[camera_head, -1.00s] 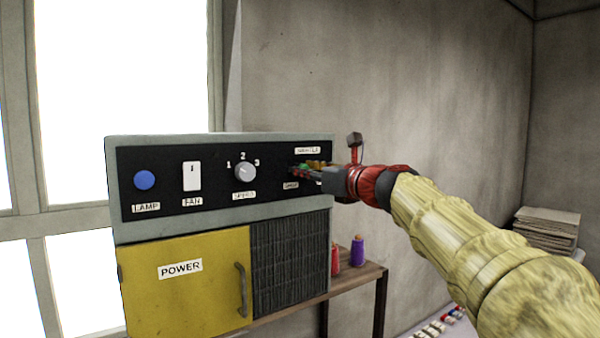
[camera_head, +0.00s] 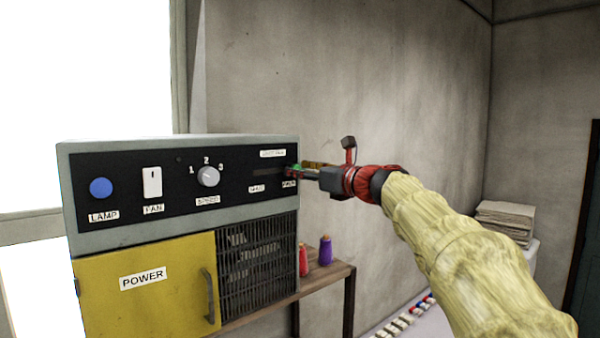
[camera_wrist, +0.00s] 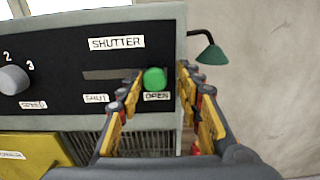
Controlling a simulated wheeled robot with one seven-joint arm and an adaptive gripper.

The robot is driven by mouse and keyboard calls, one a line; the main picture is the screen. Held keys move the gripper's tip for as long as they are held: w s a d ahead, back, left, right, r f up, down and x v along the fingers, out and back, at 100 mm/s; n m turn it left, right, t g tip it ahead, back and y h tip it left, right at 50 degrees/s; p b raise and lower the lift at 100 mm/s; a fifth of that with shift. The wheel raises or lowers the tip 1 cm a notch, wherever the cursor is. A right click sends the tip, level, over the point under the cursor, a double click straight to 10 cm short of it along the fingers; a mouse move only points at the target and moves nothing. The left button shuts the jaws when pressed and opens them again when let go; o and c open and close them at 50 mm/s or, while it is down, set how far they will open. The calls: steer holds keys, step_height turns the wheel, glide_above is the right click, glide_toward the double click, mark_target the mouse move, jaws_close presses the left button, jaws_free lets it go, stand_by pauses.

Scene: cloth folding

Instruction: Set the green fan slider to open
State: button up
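The green slider knob (camera_wrist: 155,79) sits at the right end of its horizontal slot, above the label OPEN (camera_wrist: 157,96). The label SHUT (camera_wrist: 96,98) is under the slot's left part, and a SHUTTER label (camera_wrist: 117,43) is above. In the head view the green knob (camera_head: 295,170) shows at the panel's right end, partly covered by my gripper (camera_head: 302,168). In the wrist view my gripper (camera_wrist: 160,76) is open, with one finger on each side of the knob. The left finger is close beside the knob; I cannot tell whether it touches.
The panel also has a blue LAMP button (camera_head: 101,188), a white FAN switch (camera_head: 152,182) and a SPEED dial (camera_head: 208,177). Below are a yellow POWER door (camera_head: 150,305) and a dark grille (camera_head: 258,262). A green-shaded lamp (camera_wrist: 209,54) is right of the panel.

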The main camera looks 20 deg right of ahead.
steer(key=shift+o, duration=0.4)
steer(key=shift+a, duration=0.1)
steer(key=v, duration=1.2)
